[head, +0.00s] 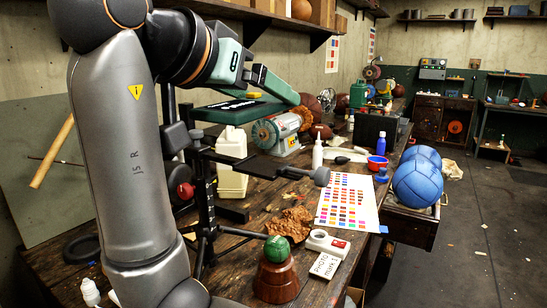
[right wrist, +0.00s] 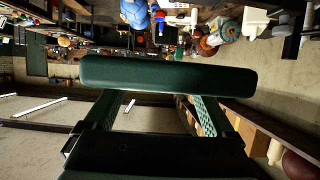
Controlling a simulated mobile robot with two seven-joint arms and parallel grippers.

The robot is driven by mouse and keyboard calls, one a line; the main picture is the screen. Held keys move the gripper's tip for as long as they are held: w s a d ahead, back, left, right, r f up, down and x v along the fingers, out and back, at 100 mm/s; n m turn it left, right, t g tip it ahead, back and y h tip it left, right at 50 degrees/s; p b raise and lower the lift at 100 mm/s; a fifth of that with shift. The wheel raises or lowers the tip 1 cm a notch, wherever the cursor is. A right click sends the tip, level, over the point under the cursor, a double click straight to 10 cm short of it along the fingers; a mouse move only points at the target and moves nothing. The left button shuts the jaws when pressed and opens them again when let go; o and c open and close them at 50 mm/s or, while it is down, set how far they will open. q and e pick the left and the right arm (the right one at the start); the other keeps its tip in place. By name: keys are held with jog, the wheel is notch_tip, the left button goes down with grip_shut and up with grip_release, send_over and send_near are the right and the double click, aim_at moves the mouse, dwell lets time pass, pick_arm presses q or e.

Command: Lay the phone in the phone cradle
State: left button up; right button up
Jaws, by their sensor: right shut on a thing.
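My right gripper (head: 262,100) is shut on the phone (head: 226,114), a dark green slab held roughly level in the air. In the right wrist view the phone (right wrist: 165,77) shows as a long green bar across the fingertips. A black tripod (head: 207,200) stands on the workbench below. The phone cradle seems to be the flat black plate (head: 262,166) on the tripod's side arm, below and a little right of the phone. The phone is apart from it. My arm hides part of the tripod. My left gripper is not in view.
The wooden workbench (head: 240,262) holds a white jug (head: 232,160), a bench grinder (head: 277,133), a white bottle (head: 317,152), a colour chart (head: 347,202) and a green ball (head: 277,249) on a brown stand. Blue balls (head: 418,182) sit at the right. The floor beyond is mostly clear.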

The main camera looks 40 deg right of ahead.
jog(key=w+d+f, duration=0.4)
jog(key=w+d, duration=0.2)
send_over(269, 163)
jog(key=a, duration=0.1)
jog(key=f, duration=0.4)
jog(key=shift+s+p, duration=0.3)
jog(key=shift+s, duration=0.1)
jog(key=shift+w+d+f, duration=0.3)
jog(key=shift+d+f, duration=0.05)
jog(key=shift+f, duration=0.1)
jog(key=shift+w+d+f, duration=0.1)
jog(key=shift+f, duration=0.85)
jog(key=shift+w+d+f, duration=0.1)
jog(key=shift+f, duration=0.8)
jog(key=shift+f, duration=0.15)
jog(key=o, duration=1.3)
jog(key=shift+c, duration=0.2)
